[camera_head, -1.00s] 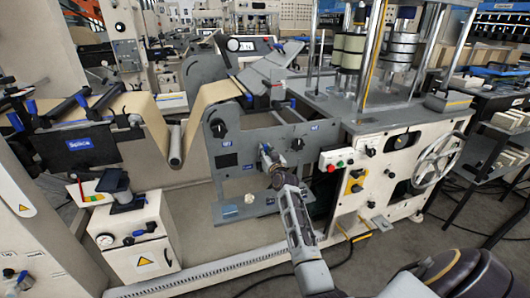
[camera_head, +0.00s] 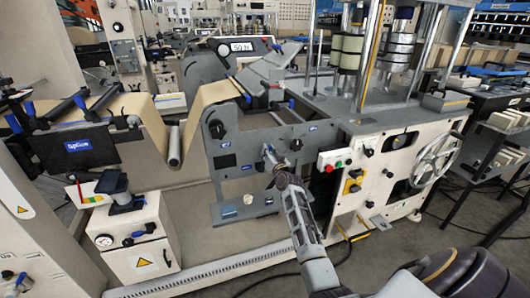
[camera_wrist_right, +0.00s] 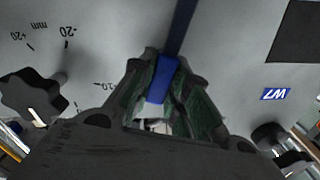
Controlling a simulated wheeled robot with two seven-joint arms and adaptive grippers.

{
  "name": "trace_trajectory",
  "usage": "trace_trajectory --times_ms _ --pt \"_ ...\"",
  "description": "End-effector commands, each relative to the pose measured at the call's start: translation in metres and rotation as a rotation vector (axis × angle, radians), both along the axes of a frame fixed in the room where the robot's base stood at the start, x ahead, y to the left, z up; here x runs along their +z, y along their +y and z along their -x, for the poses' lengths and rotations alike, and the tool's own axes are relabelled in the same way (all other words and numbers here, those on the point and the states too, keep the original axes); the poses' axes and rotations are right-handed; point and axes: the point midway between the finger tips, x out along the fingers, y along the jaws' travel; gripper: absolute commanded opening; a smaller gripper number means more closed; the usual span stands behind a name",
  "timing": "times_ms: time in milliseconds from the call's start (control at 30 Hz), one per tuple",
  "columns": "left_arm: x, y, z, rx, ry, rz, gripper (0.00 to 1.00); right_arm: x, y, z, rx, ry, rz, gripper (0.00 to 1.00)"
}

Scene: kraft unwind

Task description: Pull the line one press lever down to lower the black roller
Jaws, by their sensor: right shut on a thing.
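The lever has a blue grip (camera_wrist_right: 163,80) and a dark shaft (camera_wrist_right: 182,25), which runs up out of the right wrist view across a pale panel. My right gripper (camera_wrist_right: 157,98) is shut on the blue grip, with its fingers on both sides of it. In the head view the right gripper (camera_head: 271,160) is at the grey side plate (camera_head: 226,150) of the machine in the middle. There the lever is small and mostly hidden by the gripper. I cannot make out which roller is the black roller. My left gripper is not in view.
A black knob (camera_wrist_right: 30,95) and a printed millimetre scale lie left of the gripper in the right wrist view. A white cabinet (camera_head: 130,240) stands at the lower left.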

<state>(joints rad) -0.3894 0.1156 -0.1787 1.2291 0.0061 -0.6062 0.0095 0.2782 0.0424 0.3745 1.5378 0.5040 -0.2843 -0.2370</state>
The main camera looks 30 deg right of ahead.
Motion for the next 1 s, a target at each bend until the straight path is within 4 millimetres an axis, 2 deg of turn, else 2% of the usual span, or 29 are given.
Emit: trace_trajectory --times_ms 167,367,467,1000 --pt "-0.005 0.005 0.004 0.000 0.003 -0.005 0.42 -0.006 -0.015 0.004 -0.002 -0.033 -0.142 0.00" --pt "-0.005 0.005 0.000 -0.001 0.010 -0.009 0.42 -0.017 -0.030 0.007 -0.001 -0.078 -0.328 0.00" --pt "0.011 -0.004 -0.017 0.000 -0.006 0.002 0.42 -0.023 -0.037 0.009 -0.001 -0.099 -0.412 0.00" --pt "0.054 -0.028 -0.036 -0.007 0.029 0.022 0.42 -0.053 -0.058 0.014 -0.002 -0.188 -0.781 0.00"
